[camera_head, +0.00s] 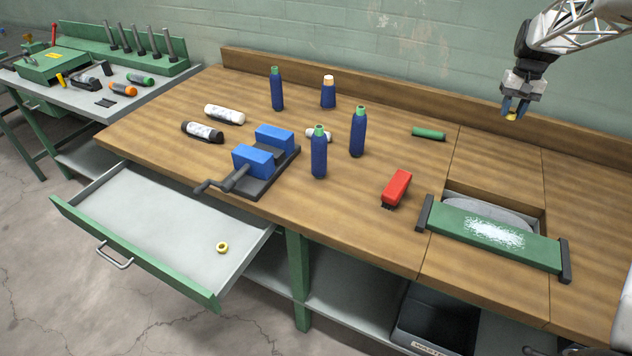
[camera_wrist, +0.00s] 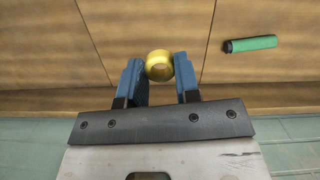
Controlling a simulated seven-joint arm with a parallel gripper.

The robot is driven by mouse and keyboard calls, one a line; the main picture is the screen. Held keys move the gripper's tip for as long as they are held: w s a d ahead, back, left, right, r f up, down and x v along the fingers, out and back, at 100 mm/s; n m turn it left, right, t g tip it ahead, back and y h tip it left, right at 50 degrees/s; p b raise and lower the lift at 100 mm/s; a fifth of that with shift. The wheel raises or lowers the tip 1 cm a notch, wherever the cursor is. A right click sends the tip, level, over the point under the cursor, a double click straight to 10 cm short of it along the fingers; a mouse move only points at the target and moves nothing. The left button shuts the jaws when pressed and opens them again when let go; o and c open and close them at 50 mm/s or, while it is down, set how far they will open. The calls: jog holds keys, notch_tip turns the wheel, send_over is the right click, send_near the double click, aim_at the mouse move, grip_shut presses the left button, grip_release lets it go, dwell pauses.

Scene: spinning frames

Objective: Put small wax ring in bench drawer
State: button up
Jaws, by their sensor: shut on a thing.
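My gripper (camera_head: 515,106) is raised above the back right of the bench, with its blue fingers pointing down. It is shut on a small yellow wax ring (camera_head: 511,117). In the wrist view the ring (camera_wrist: 159,66) sits between the two blue fingertips of the gripper (camera_wrist: 160,75). The bench drawer (camera_head: 150,222) is pulled open at the front left, grey inside with a green front. Another small yellow ring (camera_head: 222,247) lies flat on the drawer floor, near its right end.
A blue vise (camera_head: 262,160) stands above the drawer at the bench edge. Blue bottles (camera_head: 319,155) (camera_head: 358,132) stand mid-bench. A red brush (camera_head: 397,188) and a green-framed roller unit (camera_head: 490,236) are at the right. A green stick (camera_head: 428,133) lies towards the back.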

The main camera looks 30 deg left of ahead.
jog(key=s+a+r+n, duration=0.1)
jog(key=s+a+n, duration=0.15)
jog(key=a, duration=1.35)
jog(key=s+a+r+n, duration=0.15)
jog(key=a+n, duration=0.25)
jog(key=a, duration=1.2)
jog(key=s+a+f+n, duration=0.2)
jog(key=s+a, duration=0.3)
jog(key=a, duration=0.3)
jog(key=s+a+f+n+h, duration=0.15)
jog(key=s+a, duration=0.25)
jog(key=a, duration=0.4)
jog(key=s+a+f+n+y, duration=0.1)
jog(key=s+a+n, duration=0.1)
jog(key=s+a, duration=0.45)
jog(key=n+t, duration=0.2)
jog(key=n, duration=0.5)
send_over(170, 228)
jog(key=shift+h, duration=0.35)
jog(key=f, duration=1.4)
jog(key=w+f, duration=0.1)
jog(key=f, duration=0.7)
jog(key=shift+s+f+n, duration=0.3)
jog(key=shift+s+f, duration=0.05)
jog(key=shift+s, duration=0.1)
